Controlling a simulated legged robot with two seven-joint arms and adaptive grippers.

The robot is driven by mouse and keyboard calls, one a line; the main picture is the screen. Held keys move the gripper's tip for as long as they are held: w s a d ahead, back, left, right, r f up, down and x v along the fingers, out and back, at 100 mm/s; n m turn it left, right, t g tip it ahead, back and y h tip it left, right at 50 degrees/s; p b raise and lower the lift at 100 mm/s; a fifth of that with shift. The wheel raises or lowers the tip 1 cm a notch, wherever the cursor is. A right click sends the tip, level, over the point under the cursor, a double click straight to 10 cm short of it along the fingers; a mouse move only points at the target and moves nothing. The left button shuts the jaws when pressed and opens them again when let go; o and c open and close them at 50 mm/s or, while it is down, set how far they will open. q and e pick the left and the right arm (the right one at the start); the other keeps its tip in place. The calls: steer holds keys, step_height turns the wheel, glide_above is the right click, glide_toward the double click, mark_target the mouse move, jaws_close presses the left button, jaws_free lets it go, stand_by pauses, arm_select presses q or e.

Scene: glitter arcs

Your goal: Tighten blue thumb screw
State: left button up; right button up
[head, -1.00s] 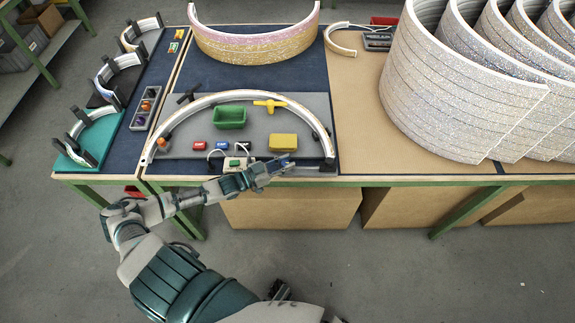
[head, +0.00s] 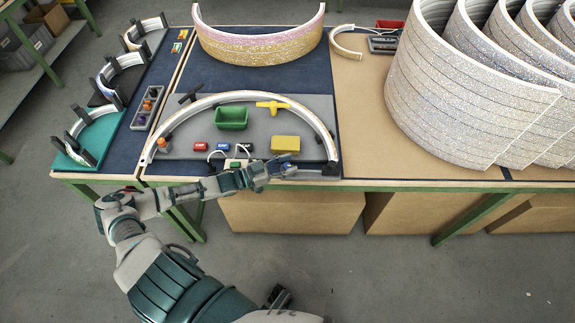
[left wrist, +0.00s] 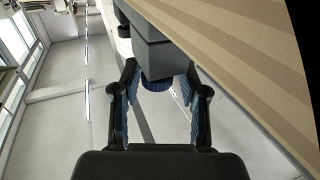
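The blue thumb screw (left wrist: 157,84) shows in the left wrist view as a dark blue knob under a grey block (left wrist: 158,57). My left gripper (left wrist: 160,88) is open, with one finger on each side of the knob. I see gaps between the finger pads and the knob. In the head view my left gripper (head: 284,162) is at the table's front edge, just left of the dark bracket (head: 331,168) at the right end of the white arc (head: 240,97). I cannot make out the blue screw there.
A yellow block (head: 285,144), a green bin (head: 232,118) and a yellow T-shaped tool (head: 273,106) lie inside the arc. Red and blue small blocks sit near the left forearm. Large glittering arcs (head: 470,100) stand at right. The table's middle right is bare.

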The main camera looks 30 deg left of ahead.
arm_select(q)
steer(key=shift+f, duration=0.15)
steer(key=shift+s+a, duration=0.1)
steer(key=shift+s+a, duration=0.1)
steer(key=shift+s, duration=0.15)
steer(key=v, duration=1.1)
steer(key=shift+a, duration=0.15)
